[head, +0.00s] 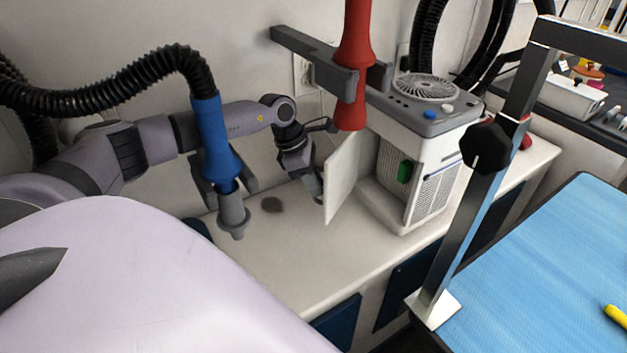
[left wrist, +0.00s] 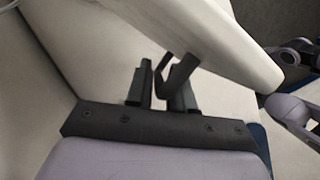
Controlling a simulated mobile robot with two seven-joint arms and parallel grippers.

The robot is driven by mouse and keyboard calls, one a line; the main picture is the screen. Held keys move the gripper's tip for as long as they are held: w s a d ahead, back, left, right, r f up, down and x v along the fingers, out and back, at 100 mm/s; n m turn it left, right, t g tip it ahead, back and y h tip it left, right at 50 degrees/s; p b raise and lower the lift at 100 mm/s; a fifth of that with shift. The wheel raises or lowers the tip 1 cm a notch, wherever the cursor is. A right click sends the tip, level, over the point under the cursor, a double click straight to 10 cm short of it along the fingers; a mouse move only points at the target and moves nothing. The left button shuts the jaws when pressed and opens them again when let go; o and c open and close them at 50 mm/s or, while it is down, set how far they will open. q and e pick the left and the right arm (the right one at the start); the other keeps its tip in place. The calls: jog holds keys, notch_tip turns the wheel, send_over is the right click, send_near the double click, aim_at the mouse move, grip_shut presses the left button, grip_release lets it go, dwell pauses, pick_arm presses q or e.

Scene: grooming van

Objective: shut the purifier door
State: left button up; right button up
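The air purifier (head: 448,135) is a white box with a grey top and round fan grille, standing on the white counter. Its white door (head: 342,180) stands open, swung out to the left, and the inside shows beside it. My left gripper (head: 318,188) is at the door's left face, partly hidden by its own wrist. In the left wrist view, the fingers of my left gripper (left wrist: 162,92) are close together around the dark hooked door handle (left wrist: 183,72), below the white door panel (left wrist: 225,40). My right gripper is not in view.
A blue nozzle (head: 215,140) on a black hose hangs before my left arm. A red nozzle (head: 353,60) hangs near the purifier's left side. A metal post (head: 470,215) and blue table (head: 560,260) stand at right. The counter (head: 290,250) in front is mostly clear.

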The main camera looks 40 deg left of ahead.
pick_arm(q)
jog(key=b+v, duration=0.1)
jog(key=v, duration=0.6)
jog(key=shift+c, duration=0.3)
